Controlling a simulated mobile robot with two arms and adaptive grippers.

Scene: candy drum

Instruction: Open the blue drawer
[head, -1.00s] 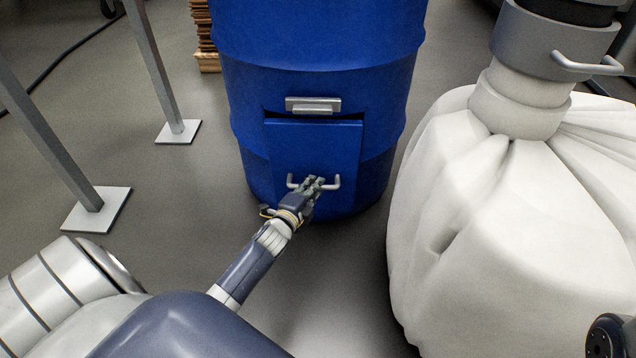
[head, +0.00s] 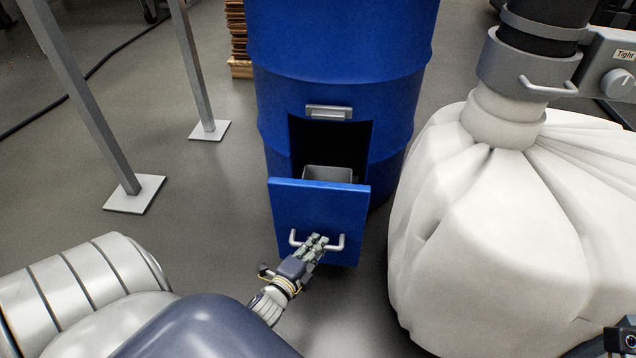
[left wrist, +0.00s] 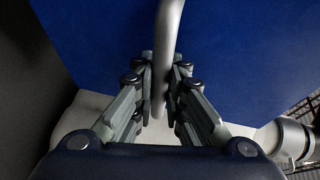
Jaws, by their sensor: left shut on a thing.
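The blue drawer (head: 318,208) sticks out from the front of the blue drum (head: 345,45) in the head view. Its flat front panel stands clear of the dark opening, and a grey bin (head: 328,174) shows behind it. My left gripper (head: 319,241) is shut on the drawer's silver handle (head: 336,246). In the left wrist view the handle (left wrist: 168,50) runs between the two fingers, with the blue panel (left wrist: 230,50) behind. At the lower right edge of the head view, a dark part may be mine; I see no right gripper.
A large white bulk bag (head: 500,230) under a grey spout stands close on the right. Metal posts with square feet (head: 135,193) stand on the left. A wooden stack (head: 240,50) is behind the drum. Grey floor is free left of the drawer.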

